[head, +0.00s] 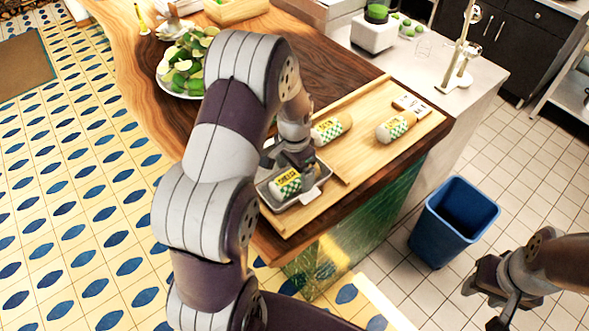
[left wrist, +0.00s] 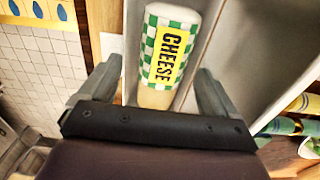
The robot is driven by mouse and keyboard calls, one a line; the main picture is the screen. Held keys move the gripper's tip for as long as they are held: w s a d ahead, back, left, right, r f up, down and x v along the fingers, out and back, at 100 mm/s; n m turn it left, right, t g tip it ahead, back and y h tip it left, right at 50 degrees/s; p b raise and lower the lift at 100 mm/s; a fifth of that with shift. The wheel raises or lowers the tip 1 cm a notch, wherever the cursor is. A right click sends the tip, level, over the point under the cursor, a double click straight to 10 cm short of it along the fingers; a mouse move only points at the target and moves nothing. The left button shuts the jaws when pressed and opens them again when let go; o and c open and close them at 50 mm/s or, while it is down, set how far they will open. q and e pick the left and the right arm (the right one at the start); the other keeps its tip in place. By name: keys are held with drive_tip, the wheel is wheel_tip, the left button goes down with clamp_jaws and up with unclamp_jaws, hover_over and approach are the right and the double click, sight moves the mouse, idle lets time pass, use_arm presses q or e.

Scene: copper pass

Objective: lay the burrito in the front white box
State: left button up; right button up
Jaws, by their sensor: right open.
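A burrito (head: 286,184) in a green-and-white checked wrap with a yellow label lies in the front white box (head: 308,196) at the tray's near end. The left wrist view shows this burrito (left wrist: 168,50) with "CHEESE" on its label, inside pale box walls. My left gripper (head: 303,172) is over the box; in the left wrist view its fingers (left wrist: 155,88) are open on either side of the burrito's near end, with gaps. Two other wrapped burritos lie on the tray, one near the middle (head: 330,128) and one to the right (head: 396,127). My right gripper (head: 482,290) is open and empty, low at right.
The wooden tray (head: 358,165) lies at the counter's corner, with a small card (head: 411,105) at its far right end. A plate of green produce (head: 187,65) stands at left. A blue bin (head: 455,220) stands on the floor right of the counter.

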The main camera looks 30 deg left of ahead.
use_arm(q)
wheel_tip(320, 180, up, 13)
drive_tip(key=shift+f+b, duration=0.15)
drive_tip(key=shift+b, duration=0.3)
